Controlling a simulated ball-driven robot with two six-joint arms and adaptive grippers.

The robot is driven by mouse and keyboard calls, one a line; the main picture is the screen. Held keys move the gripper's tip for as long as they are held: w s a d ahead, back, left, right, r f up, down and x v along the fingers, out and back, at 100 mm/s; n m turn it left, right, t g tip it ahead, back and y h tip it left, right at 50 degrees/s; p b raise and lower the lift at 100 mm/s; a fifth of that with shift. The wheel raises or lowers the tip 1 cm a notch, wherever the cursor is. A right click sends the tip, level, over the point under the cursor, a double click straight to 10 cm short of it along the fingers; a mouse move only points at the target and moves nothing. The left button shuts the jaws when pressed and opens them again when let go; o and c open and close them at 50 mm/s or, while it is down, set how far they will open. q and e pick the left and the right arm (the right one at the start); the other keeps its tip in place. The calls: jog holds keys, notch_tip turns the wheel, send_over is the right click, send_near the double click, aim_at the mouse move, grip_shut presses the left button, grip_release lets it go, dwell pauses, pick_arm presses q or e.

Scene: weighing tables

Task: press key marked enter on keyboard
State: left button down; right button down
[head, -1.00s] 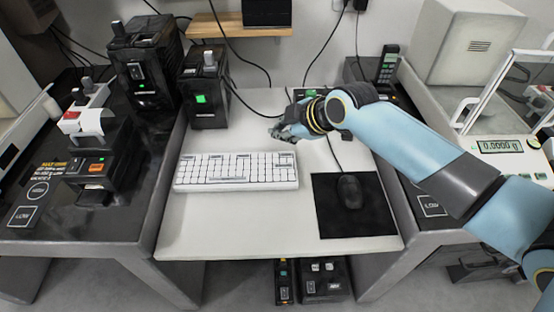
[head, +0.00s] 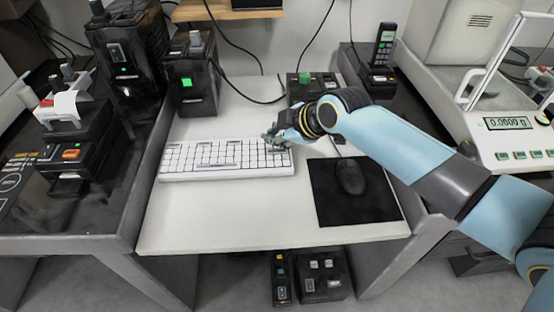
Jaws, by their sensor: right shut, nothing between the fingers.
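The white keyboard (head: 200,173) lies on the white middle table (head: 240,225), left of the black mouse mat. My right gripper (head: 270,142) is shut and empty. Its fingertips are over the keyboard's upper right corner and cover some keys there. I cannot tell whether they touch a key. The key markings are too small to read, so I cannot pick out the enter key. My left gripper is not in view.
A black mouse (head: 350,178) lies on the black mat (head: 330,210). A black box with a green button (head: 305,79) stands behind my right gripper. A black device with a green light (head: 188,90) stands behind the keyboard. The table's front strip is clear.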

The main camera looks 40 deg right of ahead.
aim_at(275, 153)
jog(key=shift+f+b, duration=0.3)
jog(key=shift+f, duration=0.45)
jog(key=shift+f, duration=0.15)
dwell(0.8)
jog(key=shift+f, duration=0.3)
jog(key=shift+f+b, duration=0.35)
jog(key=shift+b, duration=0.15)
dwell(0.3)
dwell(0.4)
jog(key=shift+r+p, duration=0.8)
notch_tip(275, 153, up, 5)
jog(key=p, duration=0.5)
jog(key=shift+r, duration=0.1)
